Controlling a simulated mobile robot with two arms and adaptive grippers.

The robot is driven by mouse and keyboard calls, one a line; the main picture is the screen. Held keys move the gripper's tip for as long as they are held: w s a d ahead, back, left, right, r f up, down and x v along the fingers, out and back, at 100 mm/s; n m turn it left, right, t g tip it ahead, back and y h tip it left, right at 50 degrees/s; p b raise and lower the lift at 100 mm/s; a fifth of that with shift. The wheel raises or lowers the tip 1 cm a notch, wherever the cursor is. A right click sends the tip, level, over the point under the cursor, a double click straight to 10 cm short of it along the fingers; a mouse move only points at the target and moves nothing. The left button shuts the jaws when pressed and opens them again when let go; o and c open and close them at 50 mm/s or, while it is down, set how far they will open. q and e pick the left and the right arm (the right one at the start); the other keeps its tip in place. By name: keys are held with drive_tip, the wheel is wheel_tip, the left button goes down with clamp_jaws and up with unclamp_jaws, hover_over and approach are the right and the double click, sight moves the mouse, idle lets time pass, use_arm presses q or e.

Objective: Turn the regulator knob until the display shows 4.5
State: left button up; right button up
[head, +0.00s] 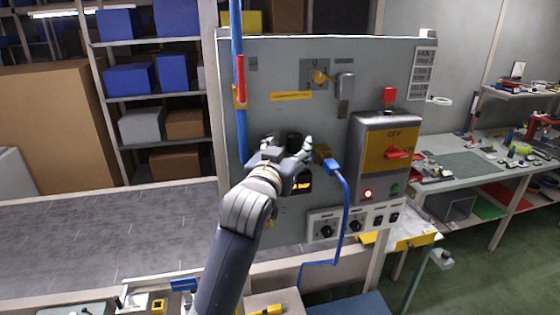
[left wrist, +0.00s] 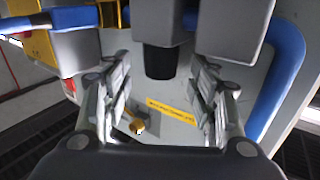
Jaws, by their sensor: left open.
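The black regulator knob (head: 294,138) sits on the grey panel (head: 270,65). My left gripper (head: 288,148) is open in front of the panel, with its fingers to either side of the knob. Contact with the knob cannot be told. In the left wrist view a black cylinder, seemingly the knob (left wrist: 160,62), shows between the spread fingers of my left gripper (left wrist: 163,80). The small display (head: 302,184) glows orange below the knob. My arm partly covers it, and its number cannot be read clearly. My right gripper is not in view.
A blue hose (head: 344,205) hangs from a fitting right of the gripper, and a blue pipe (head: 238,130) runs up the panel's left side. A grey control box (head: 385,135) with a red switch stands right. A yellow valve handle (head: 320,76) is above.

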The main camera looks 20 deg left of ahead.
use_arm(q)
drive_tip(key=s, duration=0.9)
drive_tip(key=shift+s+d, duration=0.15)
drive_tip(key=shift+s, duration=0.2)
